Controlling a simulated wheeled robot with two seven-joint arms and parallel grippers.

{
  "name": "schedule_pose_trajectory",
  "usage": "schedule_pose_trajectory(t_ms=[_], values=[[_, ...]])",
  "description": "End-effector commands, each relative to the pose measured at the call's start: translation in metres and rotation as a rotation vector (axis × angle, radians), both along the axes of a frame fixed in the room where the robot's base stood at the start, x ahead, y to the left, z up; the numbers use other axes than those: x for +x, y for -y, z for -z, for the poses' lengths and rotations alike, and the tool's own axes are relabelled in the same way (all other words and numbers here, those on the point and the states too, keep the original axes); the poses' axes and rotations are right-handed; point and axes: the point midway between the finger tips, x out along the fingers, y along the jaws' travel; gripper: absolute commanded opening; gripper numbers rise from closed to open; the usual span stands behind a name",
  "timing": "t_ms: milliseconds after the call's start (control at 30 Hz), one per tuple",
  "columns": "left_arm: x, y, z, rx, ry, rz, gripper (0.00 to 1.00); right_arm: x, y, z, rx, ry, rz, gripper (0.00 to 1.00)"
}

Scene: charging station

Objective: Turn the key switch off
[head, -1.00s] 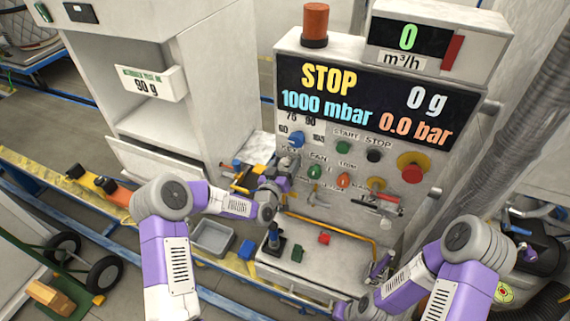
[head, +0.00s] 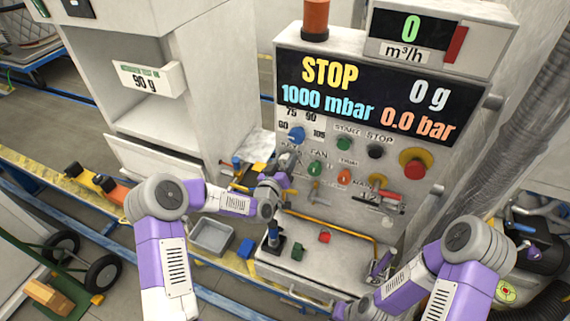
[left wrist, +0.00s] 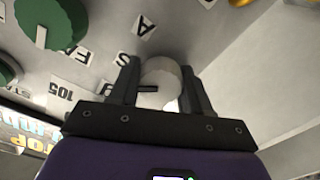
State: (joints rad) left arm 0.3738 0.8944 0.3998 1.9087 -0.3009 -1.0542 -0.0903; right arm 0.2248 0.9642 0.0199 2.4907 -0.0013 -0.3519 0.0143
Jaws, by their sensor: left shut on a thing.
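The key switch (left wrist: 160,80) is a round pale metal knob with a dark slot-like mark, on the grey panel in the left wrist view. My left gripper (left wrist: 160,72) has its two dark fingers on either side of it and is shut on it. In the head view my left gripper (head: 284,176) is at the lower left of the control panel (head: 384,164) and hides the switch there. My right gripper (head: 381,268) is low by the panel's lower right corner, and its fingers are too small to read.
A green knob (head: 315,168), a blue dial (head: 296,134) and a red emergency button (head: 412,169) are close by on the panel. A yellow rail (head: 335,228) and a shelf with small coloured blocks are below. A grey bin (head: 212,236) stands at left.

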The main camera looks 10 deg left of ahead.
Motion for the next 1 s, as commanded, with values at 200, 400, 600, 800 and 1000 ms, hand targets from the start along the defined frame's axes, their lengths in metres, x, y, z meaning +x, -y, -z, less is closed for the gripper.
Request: schedule_pose_trajectory(t_ms=[200,400,600,800,1000], values=[[0.0,-0.001,0.005,-0.173,-0.029,-0.002,0.17,0.0,0.0,0.034,0.0,0.0,0.0,0.0],[0.0,-0.001,0.005,-0.36,-0.067,-0.001,0.17,0.0,0.0,0.061,0.0,0.0,0.0,0.0],[0.0,-0.001,0.005,-0.543,-0.102,-0.001,0.17,0.0,0.0,0.085,0.0,0.0,0.0,0.0],[0.0,-0.001,0.005,-0.705,-0.135,-0.001,0.17,0.0,0.0,0.105,0.0,0.0,0.0,0.0],[0.0,-0.002,0.003,-0.825,-0.159,-0.002,0.17,0.0,0.0,0.119,0.0,0.0,0.0,0.0]])
